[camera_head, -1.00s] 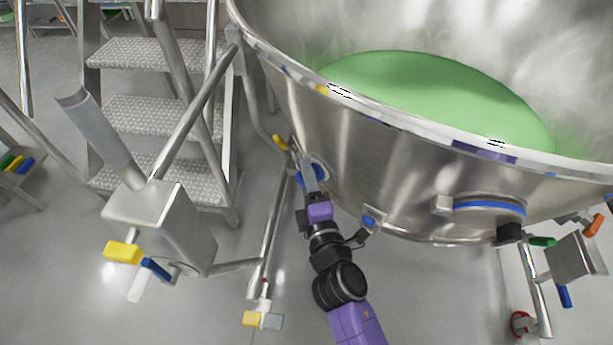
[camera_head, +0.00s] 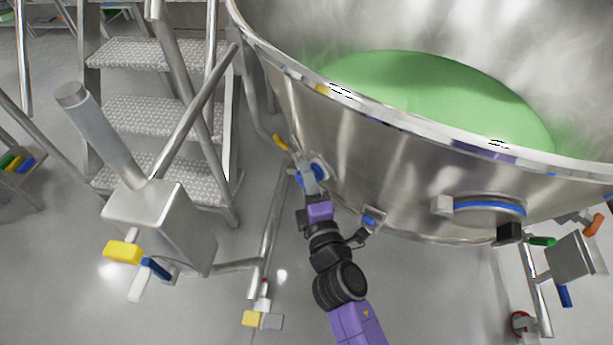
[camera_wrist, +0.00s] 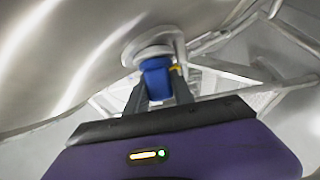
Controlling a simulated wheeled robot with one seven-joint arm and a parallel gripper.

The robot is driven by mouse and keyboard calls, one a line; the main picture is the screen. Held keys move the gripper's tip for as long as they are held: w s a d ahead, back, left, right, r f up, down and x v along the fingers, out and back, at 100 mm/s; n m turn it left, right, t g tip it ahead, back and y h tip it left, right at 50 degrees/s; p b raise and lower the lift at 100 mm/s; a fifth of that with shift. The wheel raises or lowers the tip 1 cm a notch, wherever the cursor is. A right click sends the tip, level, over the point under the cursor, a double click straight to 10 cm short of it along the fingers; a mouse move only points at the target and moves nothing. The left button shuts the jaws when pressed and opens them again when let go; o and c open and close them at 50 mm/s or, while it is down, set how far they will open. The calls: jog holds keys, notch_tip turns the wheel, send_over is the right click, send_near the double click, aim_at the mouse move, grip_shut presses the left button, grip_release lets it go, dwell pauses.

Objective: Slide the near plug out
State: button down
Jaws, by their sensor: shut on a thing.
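The blue plug (camera_wrist: 156,78) shows in the wrist view between my two fingers, in front of a round pale metal port (camera_wrist: 152,50) on the vessel wall. My gripper (camera_wrist: 158,92) is shut on it. In the head view my gripper (camera_head: 307,178) is at the lower left side of the big steel vessel (camera_head: 345,140), beside a blue-ringed port (camera_head: 319,171). The fingers partly hide the plug there. I cannot tell how much of the plug is still inside the port.
The vessel holds green material (camera_head: 430,95). Metal steps (camera_head: 145,118) stand on the left. A steel box with a cylinder (camera_head: 160,225) stands in front of them. Grey floor (camera_head: 430,290) is open below.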

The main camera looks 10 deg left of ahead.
jog(key=shift+f, duration=0.1)
dwell(0.7)
jog(key=shift+s+a+f+b, duration=0.15)
jog(key=shift+s+a+b, duration=0.2)
jog(key=shift+b, duration=0.15)
jog(key=shift+s+a+b, duration=0.65)
jog(key=shift+s+a, duration=0.2)
jog(key=shift+s, duration=0.1)
jog(key=c, duration=1.1)
grip_release()
jog(key=shift+s+r, duration=0.1)
jog(key=shift+r, duration=0.1)
